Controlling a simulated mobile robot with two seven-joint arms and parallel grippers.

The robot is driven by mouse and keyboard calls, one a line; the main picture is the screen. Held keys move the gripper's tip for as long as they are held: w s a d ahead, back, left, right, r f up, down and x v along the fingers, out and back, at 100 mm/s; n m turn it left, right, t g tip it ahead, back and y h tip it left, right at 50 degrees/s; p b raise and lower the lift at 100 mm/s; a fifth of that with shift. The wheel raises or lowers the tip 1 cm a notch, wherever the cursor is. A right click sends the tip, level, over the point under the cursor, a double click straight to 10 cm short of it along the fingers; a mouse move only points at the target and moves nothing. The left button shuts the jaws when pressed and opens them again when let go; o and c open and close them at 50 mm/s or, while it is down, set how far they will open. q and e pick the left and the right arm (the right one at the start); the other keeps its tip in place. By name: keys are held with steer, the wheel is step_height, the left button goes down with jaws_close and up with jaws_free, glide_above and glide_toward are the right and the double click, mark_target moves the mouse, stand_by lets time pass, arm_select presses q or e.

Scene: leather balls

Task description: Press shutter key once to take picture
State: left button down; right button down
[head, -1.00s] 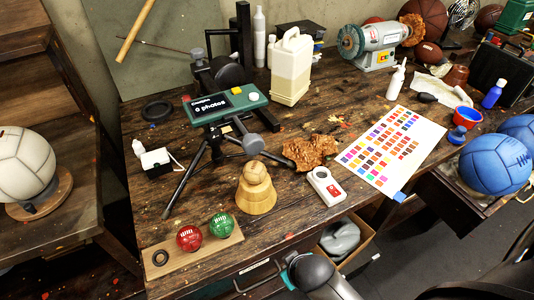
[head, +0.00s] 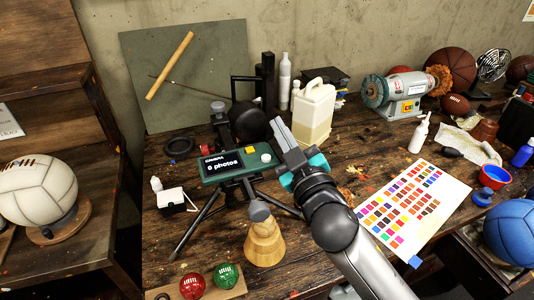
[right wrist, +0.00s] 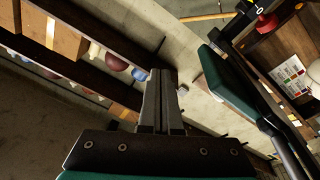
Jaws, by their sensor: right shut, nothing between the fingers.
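The camera (head: 236,164) is a dark green box on a black tripod (head: 205,220). Its screen (head: 222,165) reads "0 photos". A yellow key (head: 250,149) and a round whitish button (head: 266,157) sit on its right part; which one is the shutter key I cannot tell. My right gripper (head: 277,125) is shut and empty, pointing up and left just right of the camera, apart from the buttons in the picture. Its closed fingers also show in the right wrist view (right wrist: 160,74). My left gripper is not in view.
A white jug (head: 313,115) stands behind my right gripper. A wooden stand (head: 265,243) is in front of the tripod. Red (head: 192,286) and green (head: 226,275) balls lie at the front. A colour chart (head: 440,195) lies to the right; a grinder (head: 398,90) is behind.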

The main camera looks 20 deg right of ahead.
steer(key=s+a+r+n+y, duration=0.1)
steer(key=a+r+n+y, duration=0.3)
steer(key=r+n+y, duration=0.25)
steer(key=s+a+r+n+y, duration=0.2)
steer(key=a+r+n+y, duration=0.2)
steer(key=r+n+y, duration=0.3)
steer(key=s+a+n+g+y+p, duration=0.1)
steer(key=s+a+n+g+y, duration=0.45)
steer(key=n+g, duration=1)
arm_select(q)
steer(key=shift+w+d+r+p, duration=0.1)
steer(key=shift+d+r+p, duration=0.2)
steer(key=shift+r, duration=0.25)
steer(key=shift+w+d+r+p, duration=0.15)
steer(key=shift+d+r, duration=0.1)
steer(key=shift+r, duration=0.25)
arm_select(e)
steer(key=w+d+f+t+h, duration=0.1)
steer(key=w+d+f+h, duration=0.1)
steer(key=d+h, duration=0.3)
steer(key=w+d+f+t+h, duration=0.2)
steer(key=d+h, duration=0.3)
steer(key=h, duration=0.4)
steer(key=shift+w+d+f+m, duration=0.15)
steer(key=shift+w+d+m, duration=0.1)
steer(key=shift+w+m, duration=0.2)
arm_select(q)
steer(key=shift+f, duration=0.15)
arm_select(e)
steer(key=shift+f, duration=0.2)
